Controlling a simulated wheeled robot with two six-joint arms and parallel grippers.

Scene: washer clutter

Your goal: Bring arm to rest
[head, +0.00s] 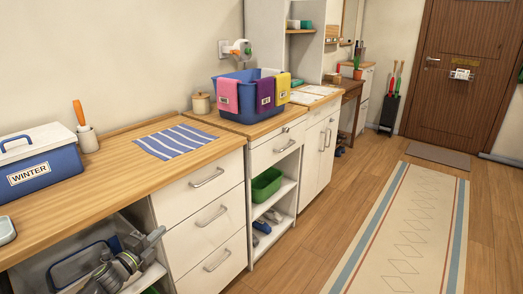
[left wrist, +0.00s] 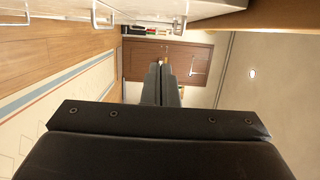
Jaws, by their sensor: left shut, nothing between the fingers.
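My left arm and gripper (head: 150,240) show at the lower left of the head view, in front of the open shelf under the wooden counter. In the left wrist view the two dark fingers (left wrist: 161,84) stand together, shut and empty. The wrist picture is turned on its side, with the counter edge along the top and the brown door beyond the fingertips. My right gripper is in neither view.
The wooden counter (head: 118,152) holds a WINTER box (head: 38,172), a striped cloth (head: 175,141) and a blue tub (head: 233,103) with cloths over its rim. White drawers (head: 206,215) stand right of the gripper. The floor (head: 300,265) before the rug (head: 405,235) is clear.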

